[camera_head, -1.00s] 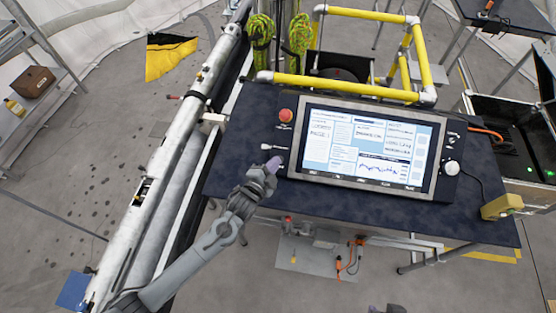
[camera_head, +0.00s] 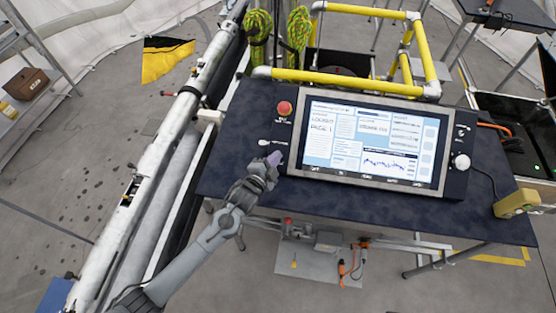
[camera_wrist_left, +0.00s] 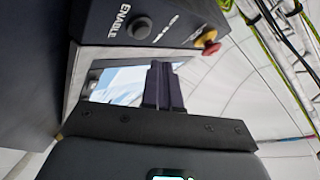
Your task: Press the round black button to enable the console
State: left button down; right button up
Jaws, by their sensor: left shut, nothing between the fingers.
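The console (camera_head: 452,170) stands on a dark table, with a lit screen (camera_head: 372,143). My left gripper (camera_head: 274,159) is shut and empty, with its fingertips at the left side of the console, below the red knob. In the left wrist view the closed fingers (camera_wrist_left: 163,86) point toward the console panel. The round black button (camera_wrist_left: 139,28), marked ENABLE, is up and left of the fingertips there, with a visible gap in the picture. In the head view I cannot make out the button; the gripper seems to cover that spot. My right gripper is not in view.
A red mushroom knob (camera_head: 284,108) sits on the console's upper left and also shows in the left wrist view (camera_wrist_left: 207,42). A small light switch (camera_head: 265,142) lies just above my gripper. A yellow block (camera_head: 516,203) stands at the table's right corner. The table's front strip is clear.

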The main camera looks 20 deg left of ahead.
pick_arm(q)
jog(key=shift+w+a+f+b, duration=0.1)
jog(key=shift+w+f+b, duration=0.45)
jog(key=shift+f, duration=0.2)
dwell(0.6)
dwell(0.7)
dwell(0.4)
jog(key=shift+w+f, duration=0.25)
jog(key=shift+f, duration=0.1)
